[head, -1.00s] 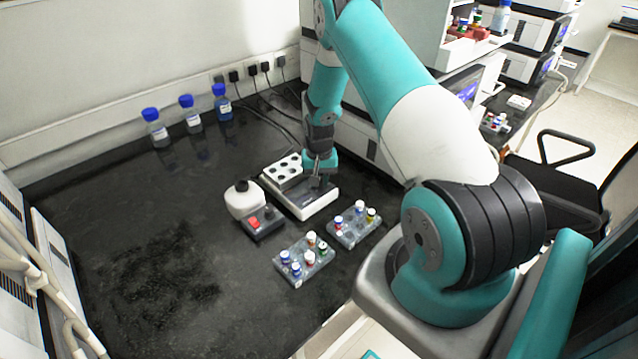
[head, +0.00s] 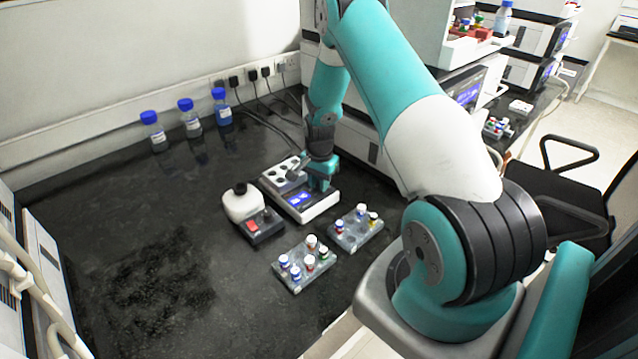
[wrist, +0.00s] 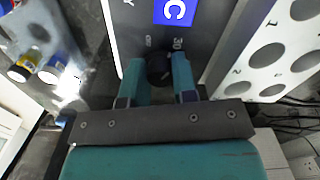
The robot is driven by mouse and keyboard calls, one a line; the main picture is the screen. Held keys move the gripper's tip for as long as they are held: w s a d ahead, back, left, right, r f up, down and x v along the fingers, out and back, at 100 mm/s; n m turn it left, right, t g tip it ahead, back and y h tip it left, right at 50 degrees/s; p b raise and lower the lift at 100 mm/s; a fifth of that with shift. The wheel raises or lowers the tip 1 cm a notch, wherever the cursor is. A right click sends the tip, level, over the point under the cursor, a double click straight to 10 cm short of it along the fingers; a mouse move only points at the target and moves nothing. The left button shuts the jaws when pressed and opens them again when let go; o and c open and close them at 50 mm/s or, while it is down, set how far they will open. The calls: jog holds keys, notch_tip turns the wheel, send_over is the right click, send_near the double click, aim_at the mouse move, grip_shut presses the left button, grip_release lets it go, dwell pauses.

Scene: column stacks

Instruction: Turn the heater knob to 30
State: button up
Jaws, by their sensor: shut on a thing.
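The heater (head: 318,212) is a white box with a dark top panel, a lit blue display (head: 300,200) and a block of round wells at its back left. In the wrist view its black knob (wrist: 158,70) sits below the blue display (wrist: 174,11), which shows a letter C. A printed 30 (wrist: 178,43) and another faint mark beside it stand by the knob. My gripper (wrist: 160,80) has its two teal fingers on either side of the knob, shut on it. In the head view my gripper (head: 321,178) hides the knob. I cannot make out the knob's pointer.
A white bottle on a dark base with a red switch (head: 268,213) stands close left of the heater. Two vial racks (head: 290,275) (head: 347,240) lie in front. Blue-capped bottles (head: 190,120) stand at the wall. The bench's left side is clear.

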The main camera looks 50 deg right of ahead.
dwell(0.4)
jog(key=o, duration=0.9)
jog(key=shift+o, duration=0.2)
notch_tip(320, 180, up, 18)
jog(key=b, duration=0.2)
jog(key=shift+f, duration=0.25)
